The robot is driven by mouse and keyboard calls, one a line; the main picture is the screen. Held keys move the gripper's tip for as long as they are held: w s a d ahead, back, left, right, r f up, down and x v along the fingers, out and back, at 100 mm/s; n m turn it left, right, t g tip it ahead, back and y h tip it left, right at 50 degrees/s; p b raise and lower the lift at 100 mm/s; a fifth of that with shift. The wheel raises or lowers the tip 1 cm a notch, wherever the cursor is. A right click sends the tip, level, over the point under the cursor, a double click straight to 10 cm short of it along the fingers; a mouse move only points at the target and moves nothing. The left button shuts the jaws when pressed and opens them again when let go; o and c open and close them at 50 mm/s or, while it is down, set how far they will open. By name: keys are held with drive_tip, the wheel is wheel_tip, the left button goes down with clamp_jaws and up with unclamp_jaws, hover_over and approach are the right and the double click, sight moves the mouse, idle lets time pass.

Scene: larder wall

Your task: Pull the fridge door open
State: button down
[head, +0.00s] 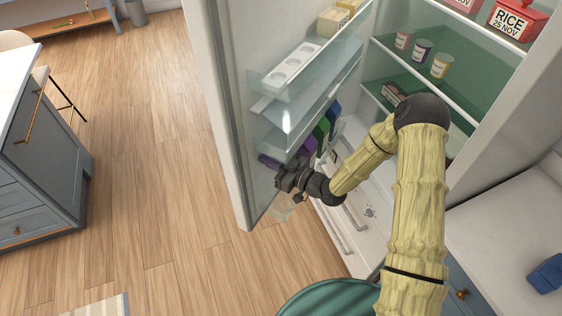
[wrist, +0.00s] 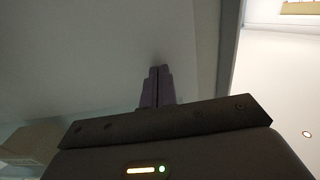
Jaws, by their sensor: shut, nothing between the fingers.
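The fridge door (head: 221,110) stands wide open in the head view, swung out to the left of the fridge body. Its inner side carries clear shelves (head: 300,88) with an egg tray and several packets. My gripper (head: 283,178) is at the lower part of the door's inner side, by the lowest door shelf. In the wrist view the fingers (wrist: 157,80) are together, with nothing between them, and point at a pale, dim surface. I cannot tell whether the fingertips touch it. The door's outer handle is not in view.
Inside the fridge (head: 425,55) are green shelves with several tubs and red rice boxes. Below are white drawers (head: 365,215). A grey-blue island (head: 45,150) with a stool stands at the left. The wooden floor (head: 150,150) between island and door is clear. A green round seat (head: 330,298) is at the front.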

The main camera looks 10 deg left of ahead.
drive_tip(key=shift+w+a, duration=0.2)
drive_tip(key=shift+a, duration=0.2)
